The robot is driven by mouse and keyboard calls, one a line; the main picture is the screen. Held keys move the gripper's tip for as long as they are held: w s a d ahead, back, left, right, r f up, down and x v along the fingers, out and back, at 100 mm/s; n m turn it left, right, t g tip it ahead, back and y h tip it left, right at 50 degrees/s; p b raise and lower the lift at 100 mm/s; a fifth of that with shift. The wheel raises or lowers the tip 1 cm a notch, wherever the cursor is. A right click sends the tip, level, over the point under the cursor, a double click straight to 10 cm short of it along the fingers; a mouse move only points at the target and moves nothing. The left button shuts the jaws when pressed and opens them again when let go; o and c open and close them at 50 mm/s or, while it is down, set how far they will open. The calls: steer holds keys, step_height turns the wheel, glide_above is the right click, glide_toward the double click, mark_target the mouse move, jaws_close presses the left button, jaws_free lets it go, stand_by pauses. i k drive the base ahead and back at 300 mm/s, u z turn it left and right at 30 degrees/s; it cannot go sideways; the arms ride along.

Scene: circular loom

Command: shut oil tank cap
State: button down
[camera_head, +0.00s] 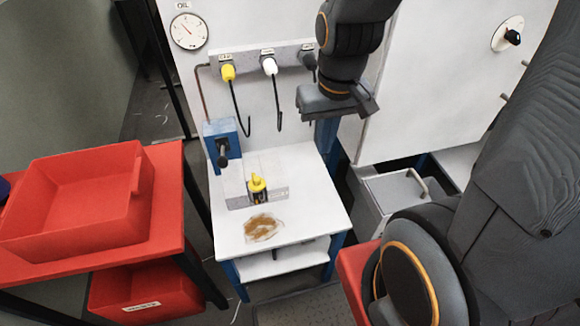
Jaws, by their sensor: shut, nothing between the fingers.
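I cannot make out for certain which part is the oil tank cap. A blue box (232,131) with a black lever-like part (223,155) is fixed at the back left of the white table, and a copper-coloured pipe runs up from it. Whether this box is the oil tank, and whether it is open or closed, I cannot tell. My gripper (366,112) hangs to the right of the box and higher in the picture, in front of the white panel. It is shut and empty, apart from everything, and its fingertips show poorly.
A small yellow-topped bottle (258,190) stands on the white table (312,205), behind a brown oily stain (262,227). Yellow, white and dark plugs with hanging cables sit on the panel above. Red bins (75,215) stand left. A metal box with a handle (395,190) stands right.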

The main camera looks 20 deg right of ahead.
mark_target(256, 184)
steer(key=z, duration=1.35)
steer(key=k, duration=0.6)
steer(key=u, duration=1.35)
steer(key=i, duration=0.5)
